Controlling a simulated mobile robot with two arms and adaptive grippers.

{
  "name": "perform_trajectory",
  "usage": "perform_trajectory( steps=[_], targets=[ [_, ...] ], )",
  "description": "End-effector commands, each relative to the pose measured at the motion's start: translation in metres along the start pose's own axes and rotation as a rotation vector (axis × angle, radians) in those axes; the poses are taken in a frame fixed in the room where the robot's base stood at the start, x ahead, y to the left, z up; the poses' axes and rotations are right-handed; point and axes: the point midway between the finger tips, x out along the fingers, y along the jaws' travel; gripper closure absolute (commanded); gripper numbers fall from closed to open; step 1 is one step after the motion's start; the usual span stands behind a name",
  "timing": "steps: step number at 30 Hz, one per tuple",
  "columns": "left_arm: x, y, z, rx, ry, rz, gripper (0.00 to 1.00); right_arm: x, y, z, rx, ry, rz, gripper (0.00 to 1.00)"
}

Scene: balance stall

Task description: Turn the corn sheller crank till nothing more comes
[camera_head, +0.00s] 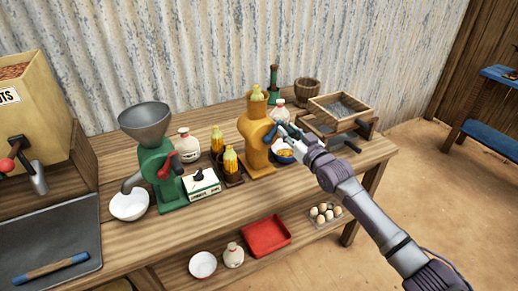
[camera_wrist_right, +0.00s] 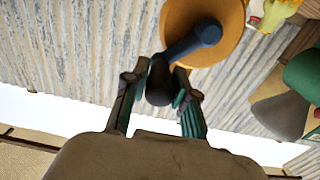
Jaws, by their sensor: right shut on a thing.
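The orange-yellow corn sheller (camera_head: 256,150) stands upright on the wooden bench, with a corn cob (camera_head: 258,93) sticking up from its top. A blue bowl (camera_head: 285,158) with yellow kernels stands at its right, partly hidden by my right gripper (camera_head: 287,131). In the right wrist view, the sheller's round orange body (camera_wrist_right: 224,48) carries a dark blue crank arm (camera_wrist_right: 193,43) that ends in a black handle (camera_wrist_right: 158,82). My right gripper (camera_wrist_right: 160,95) is shut on this handle, with one finger on each side. My left gripper is not in view.
A green grinder (camera_head: 159,170), a white bowl (camera_head: 129,205), corn cobs in dark holders (camera_head: 232,167) and a box (camera_head: 202,185) stand left of the sheller. Wooden sieve boxes (camera_head: 338,108) stand to its right. A red tray (camera_head: 266,236) lies on the lower shelf.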

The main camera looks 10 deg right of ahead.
Motion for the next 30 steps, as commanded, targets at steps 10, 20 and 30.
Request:
perform_trajectory(
  steps=[10, 20, 30],
  targets=[
    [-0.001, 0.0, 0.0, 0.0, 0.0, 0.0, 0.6, 0.0, 0.0, -0.001, -0.001, 0.0, 0.0, 0.42],
    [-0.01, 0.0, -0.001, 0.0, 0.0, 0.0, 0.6, -0.007, 0.0, -0.002, -0.001, -0.004, 0.001, 0.42],
    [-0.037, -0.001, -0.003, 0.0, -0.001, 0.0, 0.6, -0.042, 0.0, -0.003, -0.001, -0.004, 0.001, 0.42]
  ],
)
